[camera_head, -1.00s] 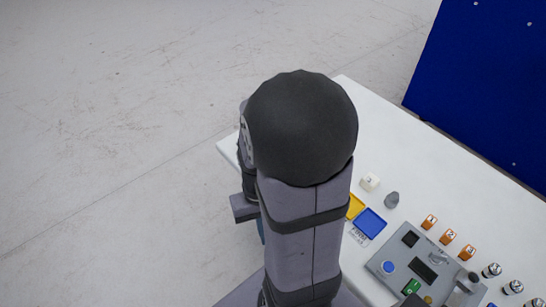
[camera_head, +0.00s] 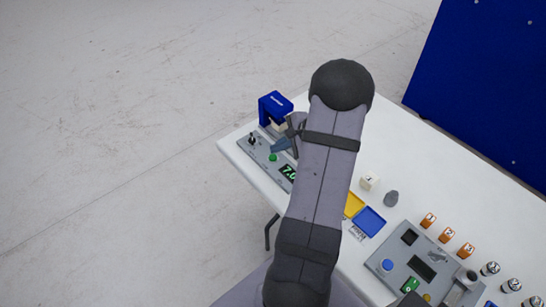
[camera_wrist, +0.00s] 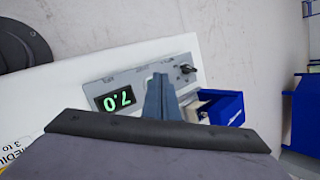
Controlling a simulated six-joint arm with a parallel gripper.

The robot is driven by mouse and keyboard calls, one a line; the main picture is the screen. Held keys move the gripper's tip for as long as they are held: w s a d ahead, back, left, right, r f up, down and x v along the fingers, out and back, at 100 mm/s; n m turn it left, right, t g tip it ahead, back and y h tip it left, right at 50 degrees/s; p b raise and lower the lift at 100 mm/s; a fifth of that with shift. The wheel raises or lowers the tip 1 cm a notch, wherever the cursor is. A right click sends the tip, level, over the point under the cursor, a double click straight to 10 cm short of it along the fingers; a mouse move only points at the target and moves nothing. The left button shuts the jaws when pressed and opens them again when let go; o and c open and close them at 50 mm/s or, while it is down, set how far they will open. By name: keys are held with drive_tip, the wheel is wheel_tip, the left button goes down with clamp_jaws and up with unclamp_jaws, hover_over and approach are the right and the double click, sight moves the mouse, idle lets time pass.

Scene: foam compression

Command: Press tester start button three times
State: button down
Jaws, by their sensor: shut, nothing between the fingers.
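The tester (camera_head: 258,152) is a grey panel with a blue press frame (camera_head: 273,104) at the table's far left corner. A green button (camera_head: 273,157), a black toggle and a display (camera_head: 289,172) with green digits "7.0" sit on its panel. My gripper (camera_head: 274,147) is shut and empty, its fingers just above the panel by the green button; I cannot tell whether they touch it. In the wrist view the shut fingers (camera_wrist: 157,80) reach over the panel between the display (camera_wrist: 118,100) and the blue frame (camera_wrist: 228,108).
A yellow tray (camera_head: 354,205) and blue tray (camera_head: 370,221) lie mid-table, near a white block (camera_head: 369,181) and a grey piece (camera_head: 391,198). A blue board rises behind.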

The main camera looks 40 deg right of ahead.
drive_tip(key=w+d+r+m, duration=0.1)
drive_tip(key=w+d+r+m+t, duration=0.1)
drive_tip(key=w, duration=0.1)
drive_tip(key=shift+w+r+m+t+h, duration=0.15)
drive_tip(key=shift+r+m+t+h, duration=0.15)
drive_tip(key=shift+r+h, duration=0.1)
drive_tip(key=shift+f, duration=0.2)
drive_tip(key=b, duration=0.5)
hover_over(276, 159)
wheel_tip(276, 159, down, 7)
drive_tip(key=shift+r, duration=0.1)
drive_tip(key=shift+f+b, duration=0.8)
drive_tip(key=shift+b, duration=0.1)
